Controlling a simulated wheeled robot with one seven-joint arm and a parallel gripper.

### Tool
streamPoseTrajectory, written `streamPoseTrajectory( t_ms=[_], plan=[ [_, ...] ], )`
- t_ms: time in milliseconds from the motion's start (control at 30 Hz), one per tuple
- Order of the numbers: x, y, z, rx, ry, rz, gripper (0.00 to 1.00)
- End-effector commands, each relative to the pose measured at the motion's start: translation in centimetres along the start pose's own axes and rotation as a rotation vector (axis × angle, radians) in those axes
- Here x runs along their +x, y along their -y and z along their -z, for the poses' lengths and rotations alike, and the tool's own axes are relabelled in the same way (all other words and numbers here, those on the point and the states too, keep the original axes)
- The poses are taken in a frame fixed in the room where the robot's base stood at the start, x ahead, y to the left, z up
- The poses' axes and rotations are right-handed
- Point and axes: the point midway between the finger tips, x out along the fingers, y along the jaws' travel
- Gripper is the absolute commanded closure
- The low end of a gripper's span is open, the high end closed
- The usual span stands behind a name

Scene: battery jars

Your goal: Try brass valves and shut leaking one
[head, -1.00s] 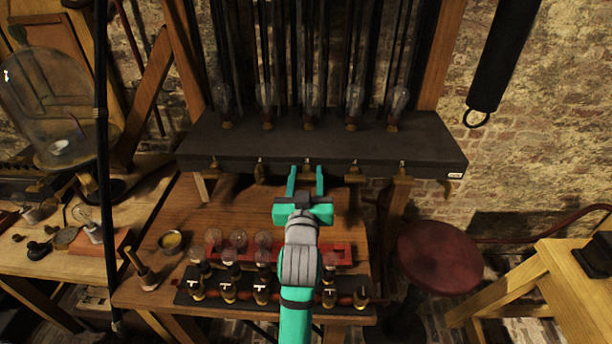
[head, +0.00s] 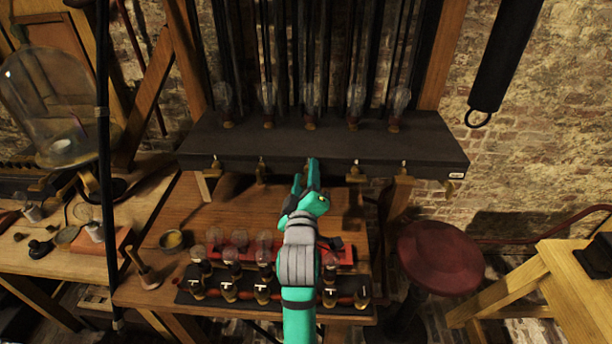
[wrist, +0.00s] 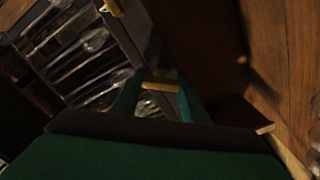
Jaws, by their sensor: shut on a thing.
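A row of small brass valves hangs along the front edge of a dark shelf (head: 420,148). In the head view I see the far left valve (head: 216,166), the second valve (head: 261,171), the fourth valve (head: 355,171) and the right valve (head: 403,170). My teal gripper (head: 305,175) is at the middle of the row, turned on its axis, and hides most of the middle valve. In the wrist view a brass valve handle (wrist: 159,87) sits between my fingertips (wrist: 160,80), and they are shut on it. I cannot see any leak.
Glass bulbs (head: 355,97) stand on the shelf above the valves. Below, a wooden bench holds a red tray (head: 340,255) and several dark bottles. A red stool (head: 440,255) stands to the right, and a glass dome (head: 50,105) to the left.

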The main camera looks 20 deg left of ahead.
Motion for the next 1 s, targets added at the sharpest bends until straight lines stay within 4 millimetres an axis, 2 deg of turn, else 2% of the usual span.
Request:
streamPoseTrajectory(
  t_ms=[500, 700, 1000],
  plan=[
    [0.00, 0.33, -0.12, -0.450, 0.001, 0.003, 0.82],
    [0.00, 0.38, -0.14, -0.563, 0.001, 0.003, 0.82],
    [0.00, 0.42, -0.17, -0.645, 0.001, 0.003, 0.82]
  ],
)
